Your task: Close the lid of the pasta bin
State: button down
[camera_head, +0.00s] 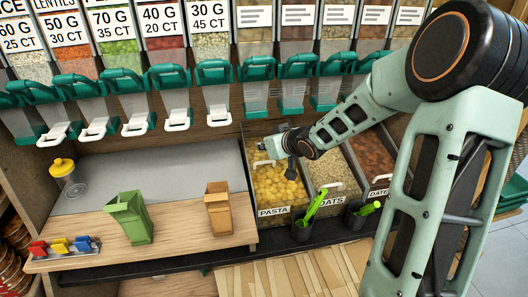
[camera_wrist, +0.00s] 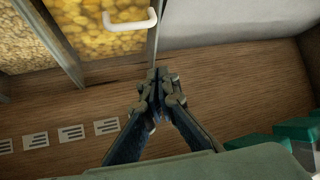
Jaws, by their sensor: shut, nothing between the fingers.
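The pasta bin (camera_head: 272,212) is at the left of a row of bins, with yellow pasta inside. Its white handle (camera_head: 263,163) shows near the back end of the bin, at a different place from the oats handle. The handle also shows in the wrist view (camera_wrist: 131,23), over the yellow pasta. The clear lid itself is hard to make out, and I cannot tell its exact angle. My gripper (camera_head: 265,147) is shut and empty above the back of the pasta bin, close to the handle. In the wrist view, my gripper (camera_wrist: 160,80) appears apart from the handle.
The oats bin (camera_head: 328,200) and dates bin (camera_head: 378,192) stand to the right. Green scoops (camera_head: 315,204) stand in holders in front. Dispensers with white levers (camera_head: 178,118) hang above. A grey counter (camera_head: 165,170) lies left, with a green container (camera_head: 131,218) and brown container (camera_head: 218,210) in front.

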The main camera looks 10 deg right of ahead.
aim_at(258, 163)
jog(key=b+x, duration=0.3)
jog(key=x, duration=0.6)
jog(key=shift+s+f+b, duration=0.1)
jog(key=shift+f+b, duration=0.1)
jog(key=shift+b, duration=0.1)
jog(key=shift+s+d+f+b, duration=0.2)
jog(key=shift+s+f+b, duration=0.1)
jog(key=shift+s, duration=0.15)
jog(key=shift+s+d+f+b, duration=0.2)
jog(key=shift+s+f, duration=0.1)
jog(key=shift+s, duration=0.2)
jog(key=shift+s+d+f, duration=0.2)
jog(key=shift+s+f, duration=0.15)
jog(key=shift+s, duration=0.25)
